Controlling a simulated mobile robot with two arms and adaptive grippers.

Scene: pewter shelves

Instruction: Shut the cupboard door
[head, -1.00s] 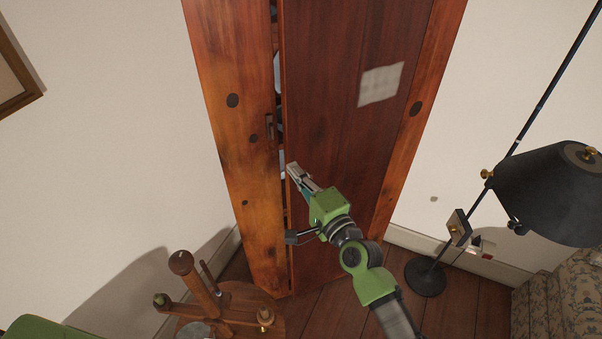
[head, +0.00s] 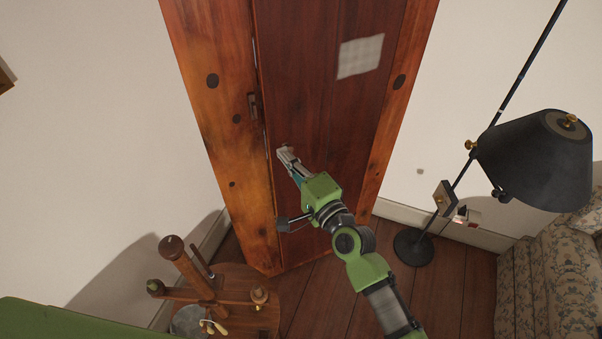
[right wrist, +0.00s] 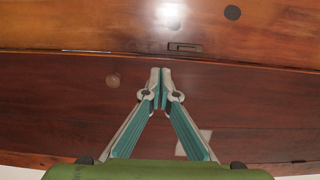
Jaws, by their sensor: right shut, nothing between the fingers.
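The cupboard door (head: 325,110) is a dark red-brown panel with a pale square patch, set in the orange-brown wooden cupboard frame (head: 215,130). It sits almost level with the frame, with a thin gap along its left edge. My right gripper (head: 284,152) is shut and empty, its fingertips at the door's face near that left edge. In the right wrist view the shut fingertips (right wrist: 160,72) point at the door (right wrist: 70,100) just short of its edge; a thin light sliver shows along part of the seam. My left gripper is not in view.
A small wooden stand (head: 235,300) with upright posts is at the lower left of the cupboard. A black floor lamp (head: 535,165) and a floral sofa (head: 550,275) stand at the right. Some wooden floor (head: 340,290) shows before the cupboard.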

